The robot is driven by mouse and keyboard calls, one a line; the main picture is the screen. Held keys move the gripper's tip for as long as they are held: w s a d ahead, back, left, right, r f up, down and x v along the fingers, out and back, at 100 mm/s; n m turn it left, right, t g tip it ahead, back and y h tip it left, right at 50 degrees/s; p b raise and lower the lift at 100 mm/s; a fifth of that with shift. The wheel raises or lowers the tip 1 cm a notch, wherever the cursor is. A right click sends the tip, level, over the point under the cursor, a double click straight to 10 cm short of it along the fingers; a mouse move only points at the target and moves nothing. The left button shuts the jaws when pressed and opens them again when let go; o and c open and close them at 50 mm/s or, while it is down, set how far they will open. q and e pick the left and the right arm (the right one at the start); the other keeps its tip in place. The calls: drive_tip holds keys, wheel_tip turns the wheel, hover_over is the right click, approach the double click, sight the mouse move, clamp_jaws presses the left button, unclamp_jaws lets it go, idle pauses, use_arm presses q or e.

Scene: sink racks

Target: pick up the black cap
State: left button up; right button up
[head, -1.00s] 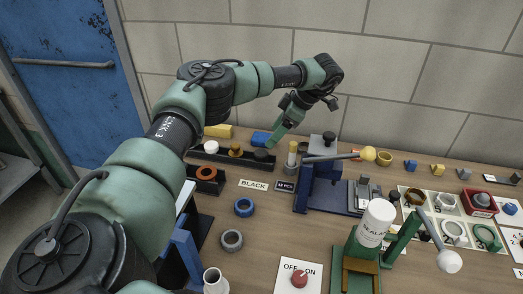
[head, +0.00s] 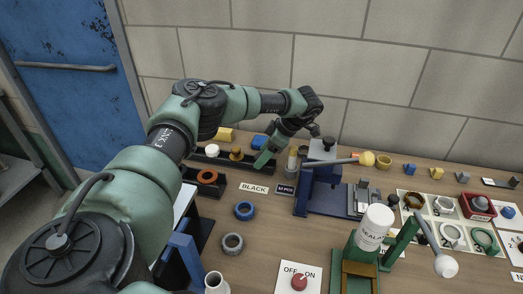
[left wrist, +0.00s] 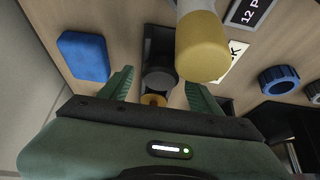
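The black cap (left wrist: 159,80) sits in a narrow black rack (left wrist: 157,38), between the two fingers in the left wrist view. In the head view my left gripper (head: 264,156) is low over the right end of the rack and hides the cap. The left wrist view shows the left gripper (left wrist: 162,88) open, with one finger on each side of the cap and nothing held. Whether the fingers touch the cap I cannot tell. My right gripper is not in view.
A yellow-ended post (left wrist: 203,48) stands close beside the right finger. A blue block (left wrist: 84,57) lies left of the rack. An orange-brown cap (head: 236,154) and a white cap (head: 212,150) share the rack. A blue press (head: 318,180) stands to the right.

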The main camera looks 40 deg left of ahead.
use_arm(q)
drive_tip(key=c, duration=1.1)
drive_tip(key=shift+r, duration=0.15)
